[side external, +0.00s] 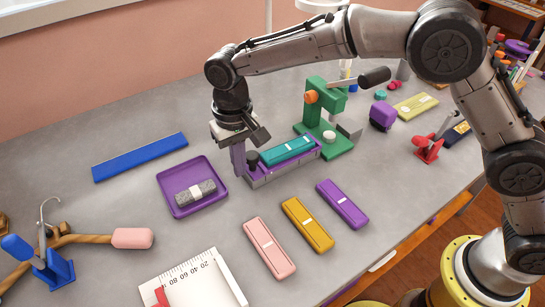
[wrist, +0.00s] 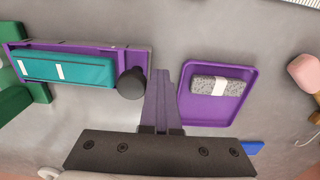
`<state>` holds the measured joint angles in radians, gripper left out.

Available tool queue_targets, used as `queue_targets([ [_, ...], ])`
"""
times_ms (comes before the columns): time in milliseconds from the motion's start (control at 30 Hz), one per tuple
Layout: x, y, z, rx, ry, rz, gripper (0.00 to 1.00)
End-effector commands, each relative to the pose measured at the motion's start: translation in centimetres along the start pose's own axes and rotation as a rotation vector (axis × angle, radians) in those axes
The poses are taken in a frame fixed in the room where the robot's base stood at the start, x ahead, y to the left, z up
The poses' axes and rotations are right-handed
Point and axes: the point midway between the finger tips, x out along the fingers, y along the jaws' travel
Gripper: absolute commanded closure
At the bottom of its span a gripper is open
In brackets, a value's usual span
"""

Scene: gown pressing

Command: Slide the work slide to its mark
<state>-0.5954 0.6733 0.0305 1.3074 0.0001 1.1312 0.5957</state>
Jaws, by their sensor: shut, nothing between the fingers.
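The work slide (side external: 268,168) is a purple tray on a grey rail (side external: 285,172), with a black knob (side external: 252,158) at its left end. A teal gown block (side external: 287,150) with white bands lies in it; it also shows in the wrist view (wrist: 65,70). The green press (side external: 325,110) stands at the rail's far right end. My gripper (side external: 239,168) is shut and empty, its purple fingers pointing down just left of the knob. In the wrist view my gripper (wrist: 162,80) is right of the knob (wrist: 131,84); I cannot tell whether they touch. I cannot make out the mark.
A purple tray (side external: 220,192) with a grey roll (side external: 195,192) lies left of my gripper. Pink (side external: 269,247), yellow (side external: 307,224) and purple (side external: 342,204) blocks lie in front. A blue bar (side external: 140,157) lies behind the tray. A white scale (side external: 222,278) lies at the front.

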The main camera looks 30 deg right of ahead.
Motion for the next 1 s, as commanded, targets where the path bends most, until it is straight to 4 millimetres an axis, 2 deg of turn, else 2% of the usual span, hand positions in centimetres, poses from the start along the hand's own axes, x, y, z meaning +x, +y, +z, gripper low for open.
queue_targets([
  [1000,0.0,7.5,0.0,0.002,0.0,0.001,1.0],
])
